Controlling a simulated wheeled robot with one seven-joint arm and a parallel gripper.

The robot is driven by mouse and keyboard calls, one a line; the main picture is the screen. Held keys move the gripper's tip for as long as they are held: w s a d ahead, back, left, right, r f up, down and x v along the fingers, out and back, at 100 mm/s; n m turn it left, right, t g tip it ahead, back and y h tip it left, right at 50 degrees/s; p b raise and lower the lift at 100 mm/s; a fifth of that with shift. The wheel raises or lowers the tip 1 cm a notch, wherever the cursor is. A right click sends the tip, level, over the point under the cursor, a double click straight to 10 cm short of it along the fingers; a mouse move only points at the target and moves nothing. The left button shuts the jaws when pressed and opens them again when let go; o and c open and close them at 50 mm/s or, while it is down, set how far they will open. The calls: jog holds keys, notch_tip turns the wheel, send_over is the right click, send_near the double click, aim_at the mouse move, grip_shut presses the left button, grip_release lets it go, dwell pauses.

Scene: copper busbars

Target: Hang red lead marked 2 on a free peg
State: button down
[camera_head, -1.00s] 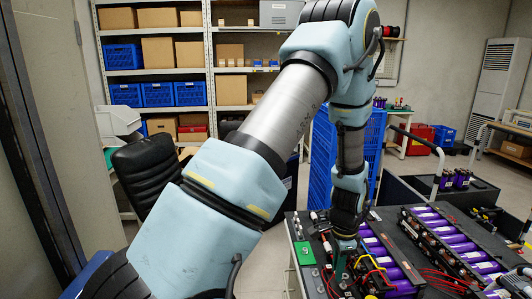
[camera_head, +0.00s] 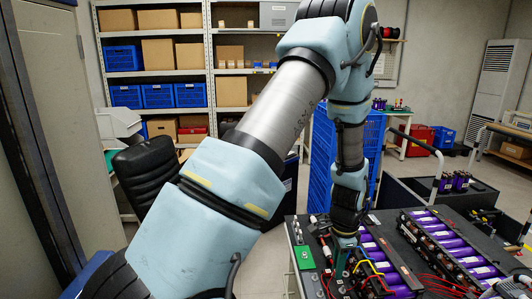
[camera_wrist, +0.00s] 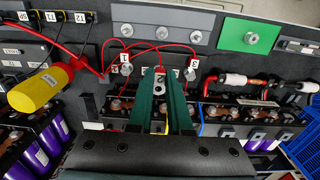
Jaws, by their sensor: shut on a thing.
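In the wrist view my gripper (camera_wrist: 160,82) has its green fingers shut on a light-coloured lug end with a dark mark, taken as the red lead marked 2 (camera_wrist: 158,92). A thin red wire shows between the fingers. On the left is a red lead end tagged 1 (camera_wrist: 125,57); on the right is one tagged 3 (camera_wrist: 191,74). Both are by round metal studs on the dark panel. I cannot make out which pegs are free. In the head view my gripper (camera_head: 342,268) is low over the battery bench, its tips partly hidden among wires.
A yellow-and-red tool (camera_wrist: 42,88) lies left of my fingers. A grey strip with round fittings (camera_wrist: 172,28) and a green block (camera_wrist: 248,36) are beyond. Labels T1 and T2 sit at upper left. Purple cells (camera_head: 462,249) and loose wires crowd the bench.

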jog(key=shift+s+r, duration=0.1)
jog(key=shift+r, duration=0.2)
jog(key=s+a, duration=0.6)
jog(key=shift+b, duration=0.3)
jog(key=shift+s, duration=0.1)
jog(key=shift+f+b, duration=2.65)
jog(key=shift+f, duration=0.8)
jog(key=shift+f, duration=0.35)
jog(key=c, duration=0.8)
grip_release()
jog(key=shift+o, duration=0.2)
jog(key=shift+r, duration=0.1)
